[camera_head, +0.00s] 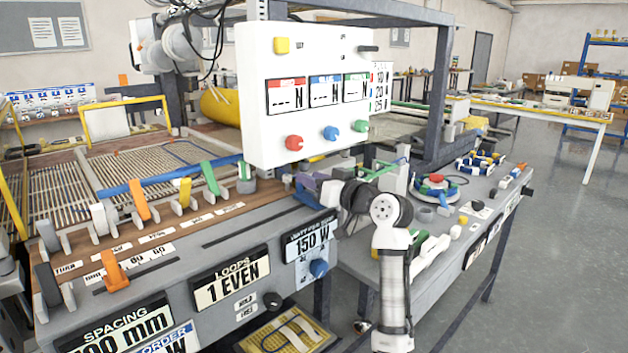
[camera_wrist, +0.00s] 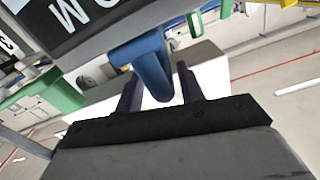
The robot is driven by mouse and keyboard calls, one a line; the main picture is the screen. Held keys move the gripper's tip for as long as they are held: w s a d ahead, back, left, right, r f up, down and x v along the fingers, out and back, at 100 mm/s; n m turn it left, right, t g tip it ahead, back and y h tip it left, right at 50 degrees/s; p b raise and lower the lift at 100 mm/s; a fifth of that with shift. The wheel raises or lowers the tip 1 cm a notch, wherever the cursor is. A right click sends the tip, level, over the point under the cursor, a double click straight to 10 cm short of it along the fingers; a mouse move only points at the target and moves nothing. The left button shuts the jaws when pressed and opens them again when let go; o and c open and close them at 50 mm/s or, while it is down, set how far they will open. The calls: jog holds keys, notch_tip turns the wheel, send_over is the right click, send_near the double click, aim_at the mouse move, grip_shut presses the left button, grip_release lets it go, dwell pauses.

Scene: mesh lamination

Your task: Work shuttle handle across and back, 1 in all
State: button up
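A blue handle, taken to be the shuttle handle (camera_head: 307,199), stands at the right end of a long dark slot on the grey bench top in the head view. In the wrist view the blue handle (camera_wrist: 152,68) juts from a grey edge, between my two dark purple fingers. My gripper (camera_head: 306,183) is at the handle, with its fingers (camera_wrist: 160,82) one on each side. A gap shows beside the handle, so the gripper looks open and not pressed on it. My arm hides part of the area to the right.
The white control box (camera_head: 310,95) hangs close above my gripper. The 150 W display (camera_head: 311,243) and a blue knob (camera_head: 318,267) are on the front face below. An orange slider handle (camera_head: 114,271) and several coloured levers stand to the left. A side table (camera_head: 455,225) is at right.

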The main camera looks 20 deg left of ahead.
jog(key=b+v, duration=0.3)
jog(key=v, duration=1.1)
jog(key=shift+a, duration=0.1)
